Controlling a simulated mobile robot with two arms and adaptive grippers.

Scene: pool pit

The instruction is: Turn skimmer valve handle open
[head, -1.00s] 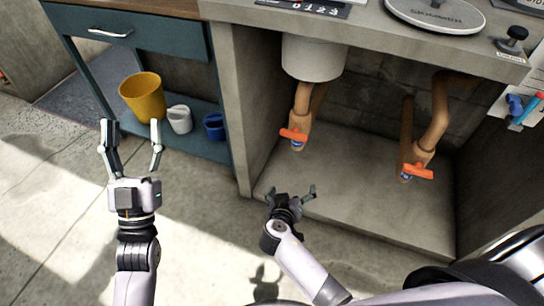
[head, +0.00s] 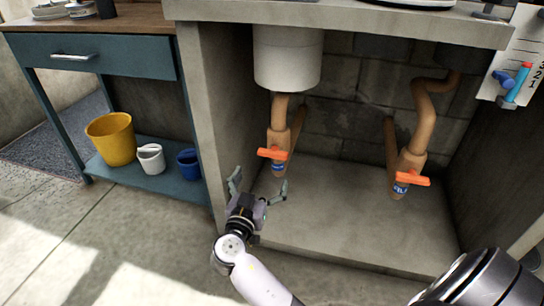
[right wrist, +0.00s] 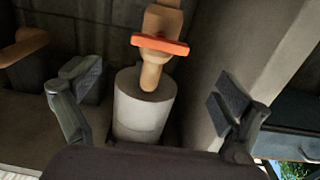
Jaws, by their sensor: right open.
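Two tan pipes under the counter carry orange valve handles. The left handle (head: 273,154) sits crosswise on the pipe below a white canister (head: 287,62); its blue label is too small to read. The right handle (head: 413,179) sits crosswise on the other pipe, above a blue label that seems to begin "FIL". My right gripper (head: 259,183) is open and empty, in front of and below the left handle, apart from it. In the right wrist view, apparently upside down, an orange handle (right wrist: 160,44) shows beyond the open fingers (right wrist: 158,85). My left gripper is out of view.
The concrete bay's left wall (head: 212,110) stands close to my right gripper. A teal workbench (head: 110,55) at left holds a yellow bucket (head: 111,139), a white cup (head: 151,158) and a blue cup (head: 189,164) on its lower shelf. The bay floor (head: 335,215) is clear.

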